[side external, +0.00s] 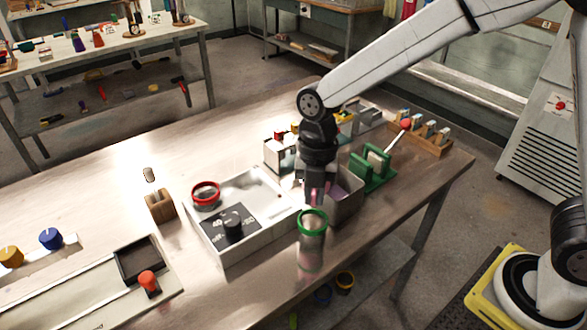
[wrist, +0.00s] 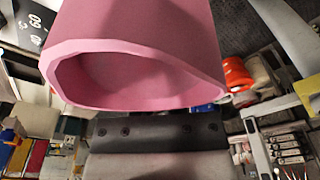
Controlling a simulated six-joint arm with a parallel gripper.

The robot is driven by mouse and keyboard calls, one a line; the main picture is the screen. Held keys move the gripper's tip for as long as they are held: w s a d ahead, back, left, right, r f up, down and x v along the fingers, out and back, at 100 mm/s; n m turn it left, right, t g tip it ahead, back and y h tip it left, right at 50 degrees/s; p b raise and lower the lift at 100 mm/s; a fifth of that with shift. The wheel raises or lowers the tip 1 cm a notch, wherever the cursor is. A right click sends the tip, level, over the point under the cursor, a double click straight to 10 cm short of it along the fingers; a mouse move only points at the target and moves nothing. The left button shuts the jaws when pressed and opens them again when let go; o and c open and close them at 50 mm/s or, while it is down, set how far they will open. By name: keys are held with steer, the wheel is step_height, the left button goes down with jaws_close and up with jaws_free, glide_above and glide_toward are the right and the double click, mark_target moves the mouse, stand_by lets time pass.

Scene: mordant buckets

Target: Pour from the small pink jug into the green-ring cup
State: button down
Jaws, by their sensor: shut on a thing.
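My gripper (side external: 317,184) points down above the right part of the table and is shut on the small pink jug (side external: 319,195). Only a small part of the jug shows in the side view, just behind and above the cup's ring. In the wrist view the jug (wrist: 130,70) fills the upper middle, with its wide mouth toward the camera; no liquid can be made out in it. The green-ring cup (side external: 311,247) is clear-walled with a green rim and stands upright near the table's front edge, just below my gripper. Whether jug and cup touch cannot be told.
A white tray (side external: 226,262) with a dark card and black knob lies left of the cup. A red-ring cup (side external: 205,193) stands at its far left corner. A grey bin (side external: 349,207) and green holder (side external: 372,172) crowd the right. The table's left back is clear.

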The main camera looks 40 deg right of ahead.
steer(key=shift+w+d+f+t+h, duration=0.15)
steer(key=shift+f+t+h, duration=0.4)
steer(key=shift+t+h, duration=0.35)
stand_by(2.9)
steer(key=shift+w+d+f+t+h, duration=0.1)
steer(key=shift+f+t+h, duration=0.6)
steer(key=shift+f, duration=0.1)
stand_by(1.6)
steer(key=shift+w+d+t+h, duration=0.15)
steer(key=shift+t+h, duration=0.25)
stand_by(1.4)
